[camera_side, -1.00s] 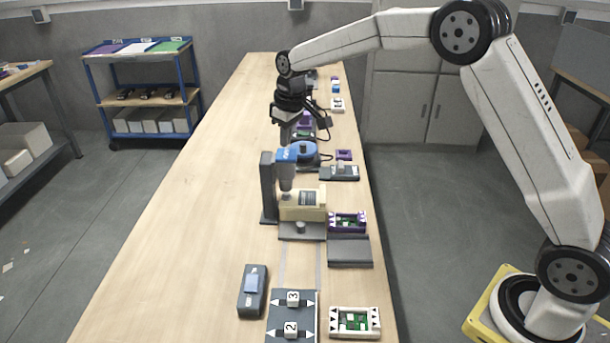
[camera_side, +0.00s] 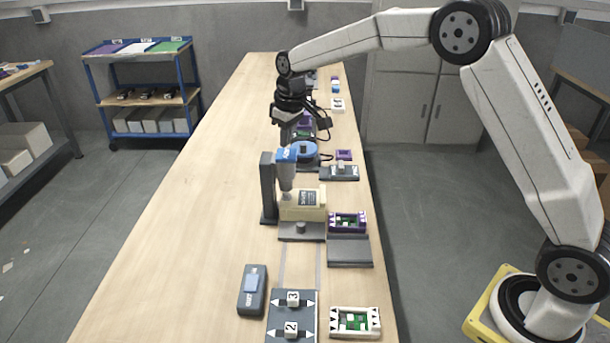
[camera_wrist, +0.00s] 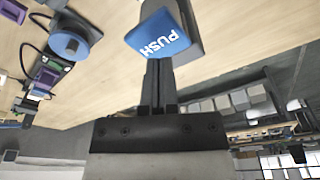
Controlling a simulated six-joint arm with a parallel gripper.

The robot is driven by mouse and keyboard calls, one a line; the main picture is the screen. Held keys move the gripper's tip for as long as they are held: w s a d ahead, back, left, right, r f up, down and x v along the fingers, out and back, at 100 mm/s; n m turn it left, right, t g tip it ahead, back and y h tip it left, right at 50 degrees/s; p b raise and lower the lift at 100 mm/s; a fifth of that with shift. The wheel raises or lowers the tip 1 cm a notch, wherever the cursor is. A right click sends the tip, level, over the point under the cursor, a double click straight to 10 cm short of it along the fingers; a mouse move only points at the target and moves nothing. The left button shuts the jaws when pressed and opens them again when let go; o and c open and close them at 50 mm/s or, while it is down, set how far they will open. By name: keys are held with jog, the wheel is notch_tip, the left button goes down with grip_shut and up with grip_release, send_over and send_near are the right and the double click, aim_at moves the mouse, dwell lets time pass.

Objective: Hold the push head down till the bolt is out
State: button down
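The blue push head (camera_side: 287,154), marked PUSH, tops a grey press in the side view. It also fills the upper middle of the wrist view (camera_wrist: 160,33). My gripper (camera_wrist: 159,64) has its two dark fingers together, empty, with the tips at the head's near edge; whether they touch it I cannot tell. In the side view my gripper is just behind the head, and its fingertips are hidden. A cream block (camera_side: 292,211) with a dark label sits under the press on a grey base (camera_side: 301,237). I cannot make out the bolt clearly.
A blue disc (camera_side: 305,151) stands close behind the press. A purple-framed tray (camera_side: 347,222) lies to its right. A grey box with a rocker (camera_side: 252,291) and a plate with numbered cubes (camera_side: 283,311) lie in front. The table's left side is clear.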

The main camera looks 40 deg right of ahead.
aim_at(286, 154)
jog(key=shift+s+f, duration=0.1)
jog(key=shift+f, duration=2.4)
dwell(1.5)
jog(key=shift+r, duration=0.55)
dwell(1.8)
jog(key=shift+r, duration=4.1)
